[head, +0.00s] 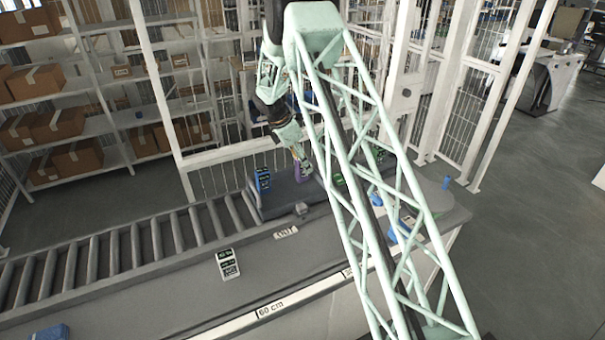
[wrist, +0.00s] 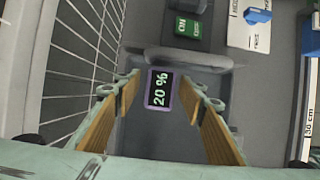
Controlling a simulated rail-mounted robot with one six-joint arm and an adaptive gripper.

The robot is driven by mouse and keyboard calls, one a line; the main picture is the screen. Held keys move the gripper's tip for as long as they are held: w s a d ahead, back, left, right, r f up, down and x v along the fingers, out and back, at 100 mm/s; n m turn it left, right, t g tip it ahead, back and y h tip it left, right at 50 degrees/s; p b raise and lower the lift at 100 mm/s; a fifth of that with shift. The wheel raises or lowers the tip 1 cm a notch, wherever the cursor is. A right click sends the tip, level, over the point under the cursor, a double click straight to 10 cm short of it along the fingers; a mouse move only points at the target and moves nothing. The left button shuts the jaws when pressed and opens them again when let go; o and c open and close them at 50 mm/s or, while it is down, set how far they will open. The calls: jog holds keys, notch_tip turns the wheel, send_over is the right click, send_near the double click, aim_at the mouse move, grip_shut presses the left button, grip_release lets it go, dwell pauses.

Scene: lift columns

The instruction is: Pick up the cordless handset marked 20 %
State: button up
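The handset marked 20 % (wrist: 160,89) is purple with a dark screen and pale green digits. In the wrist view it sits between the tips of my gripper's wooden-faced fingers, with a gap visible on each side. In the head view the purple handset (head: 302,172) stands at the back of the counter by the fence, partly hidden by my gripper (head: 301,158). My gripper is open, pointing down at the handset. Whether the fingertips are level with it is hard to tell.
A blue handset (head: 263,180) stands left of it. A green ON block (wrist: 188,25) lies beyond it in the wrist view. A wire fence (wrist: 80,60) runs close along the left there. A white display unit (head: 229,264) is at the front; rollers (head: 115,252) extend left.

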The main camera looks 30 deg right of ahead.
jog(key=shift+c, duration=0.5)
jog(key=c, duration=1)
jog(key=shift+o, duration=0.2)
jog(key=shift+r, duration=0.15)
jog(key=shift+r+b, duration=0.3)
jog(key=shift+r, duration=4.55)
